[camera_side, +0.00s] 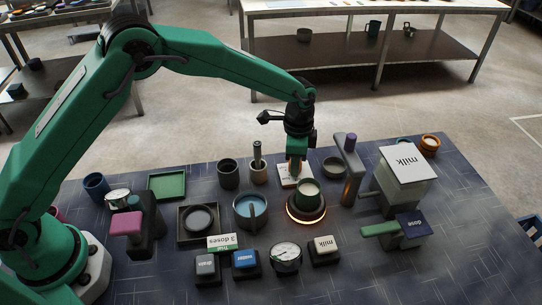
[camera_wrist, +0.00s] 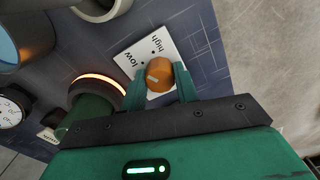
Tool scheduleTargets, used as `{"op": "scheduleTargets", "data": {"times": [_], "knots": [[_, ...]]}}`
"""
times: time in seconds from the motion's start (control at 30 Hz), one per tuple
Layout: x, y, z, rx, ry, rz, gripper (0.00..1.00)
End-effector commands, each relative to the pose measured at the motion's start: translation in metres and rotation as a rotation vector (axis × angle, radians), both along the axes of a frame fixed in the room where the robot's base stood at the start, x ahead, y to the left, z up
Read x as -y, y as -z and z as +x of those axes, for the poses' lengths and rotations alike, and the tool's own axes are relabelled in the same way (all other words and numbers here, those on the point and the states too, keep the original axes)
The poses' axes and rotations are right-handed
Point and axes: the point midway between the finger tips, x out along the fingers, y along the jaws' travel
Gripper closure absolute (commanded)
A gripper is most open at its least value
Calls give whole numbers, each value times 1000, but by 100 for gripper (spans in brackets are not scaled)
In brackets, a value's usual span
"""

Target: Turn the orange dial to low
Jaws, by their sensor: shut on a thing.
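The orange dial (camera_wrist: 159,75) sits on a white plate (camera_wrist: 150,50) marked "low" and "high" in the wrist view. A light pointer mark on the dial faces the lower left of that view. My gripper (camera_wrist: 160,84) has its two green fingers on either side of the dial, shut on it. In the side view my gripper (camera_side: 296,172) reaches down to the white plate (camera_side: 287,181), behind the glowing burner. There the fingers mostly hide the dial.
A green pot (camera_side: 308,193) stands on the burner with a lit orange ring (camera_side: 307,219), close in front of my gripper. A cup with a tool (camera_side: 258,171) stands to the left.

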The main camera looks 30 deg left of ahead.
Motion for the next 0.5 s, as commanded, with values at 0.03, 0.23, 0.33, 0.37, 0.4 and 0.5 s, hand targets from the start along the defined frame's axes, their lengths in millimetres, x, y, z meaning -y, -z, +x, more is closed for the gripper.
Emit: {"op": "scheduleTargets", "data": {"times": [0.03, 0.23, 0.33, 0.37, 0.4, 0.5], "knots": [[0, -1, 0, 0, -34, 0, 92], [0, -2, 0, 0, -144, 0, 92], [0, -2, 0, 0, -178, 0, 92], [0, -2, 0, 0, -184, 0, 92], [0, -2, 0, 0, -192, 0, 92], [0, -2, 0, 0, -204, 0, 92]]}}
